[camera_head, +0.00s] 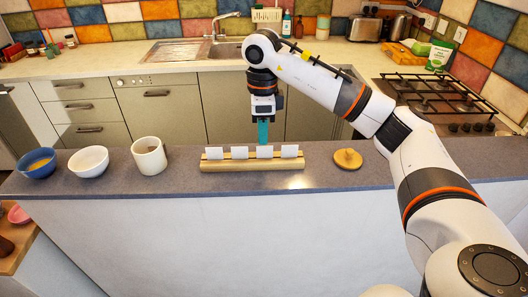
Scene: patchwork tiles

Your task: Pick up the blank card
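A light wooden card holder (252,165) stands on the grey counter ledge. Several small white cards stand upright in it in a row: the far-left card (214,154), the one beside it (240,153), the third from the left (265,152) and the far-right card (289,151). All look plain white from here; I cannot tell which is blank. My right gripper (263,138) has teal fingers and points down just above or behind the third card. Its fingers look like one strip, so their gap is hidden. My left gripper is not in view.
On the ledge (110,187) left of the holder are a blue bowl (37,165), a white bowl (88,163) and a cream cup (149,157). A wooden knobbed piece (347,160) lies to the right. A hob (440,98) and sink (195,50) are behind.

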